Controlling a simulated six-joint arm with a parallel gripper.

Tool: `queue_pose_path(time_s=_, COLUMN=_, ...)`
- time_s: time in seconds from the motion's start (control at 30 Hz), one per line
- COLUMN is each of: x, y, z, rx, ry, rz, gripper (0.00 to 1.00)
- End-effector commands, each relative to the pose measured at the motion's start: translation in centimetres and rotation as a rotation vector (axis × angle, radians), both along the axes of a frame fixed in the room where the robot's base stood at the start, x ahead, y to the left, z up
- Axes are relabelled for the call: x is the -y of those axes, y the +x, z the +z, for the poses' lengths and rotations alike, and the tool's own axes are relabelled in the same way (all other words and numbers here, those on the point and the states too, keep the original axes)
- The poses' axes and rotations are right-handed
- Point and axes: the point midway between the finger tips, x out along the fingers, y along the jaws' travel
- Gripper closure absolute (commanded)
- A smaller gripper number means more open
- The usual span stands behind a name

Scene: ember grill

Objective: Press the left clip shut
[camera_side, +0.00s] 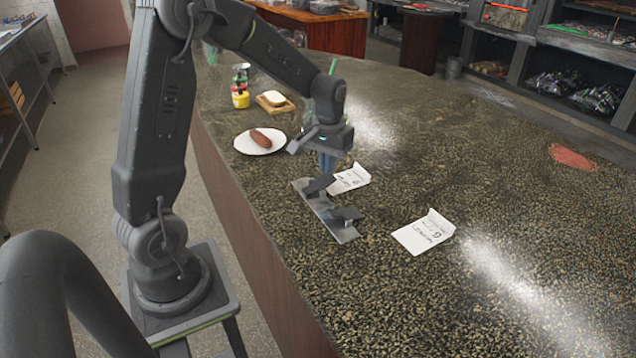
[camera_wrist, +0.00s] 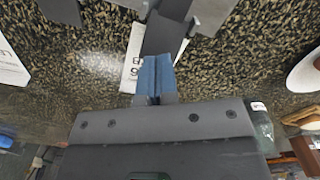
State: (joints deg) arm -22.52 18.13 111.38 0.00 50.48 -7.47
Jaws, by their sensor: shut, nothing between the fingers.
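A flat grey metal rail (camera_side: 342,233) lies on the counter with two dark clips on it. One clip (camera_side: 318,185) is at the rail's left end in the side view, and the other clip (camera_side: 346,213) is nearer the camera. Both look like tilted flaps; how far each is open I cannot tell. My gripper (camera_side: 328,163) is shut and empty, its blue fingers pointing down just behind the left-end clip. In the wrist view the blue fingertips (camera_wrist: 157,62) overlap a dark clip (camera_wrist: 165,35); whether they touch is unclear. Another clip (camera_wrist: 62,10) shows at the top.
A white ticket (camera_side: 350,179) lies beside the left-end clip, and another ticket (camera_side: 423,232) lies right of the rail. A plate (camera_side: 243,145) with a sausage (camera_side: 261,138), a board (camera_side: 274,105) and a yellow jar (camera_side: 240,98) stand farther back. The counter's right side is mostly clear.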

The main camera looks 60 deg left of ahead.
Motion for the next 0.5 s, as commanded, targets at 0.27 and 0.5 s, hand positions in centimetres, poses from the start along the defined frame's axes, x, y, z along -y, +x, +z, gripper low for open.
queue_pose_path(time_s=0.27, x=0.0, y=0.0, z=-0.6, rx=-0.001, ry=0.000, rz=0.000, gripper=1.00)
queue_pose_path(time_s=0.5, x=0.0, y=0.0, z=-1.1, rx=-0.001, ry=0.000, rz=0.000, gripper=1.00)
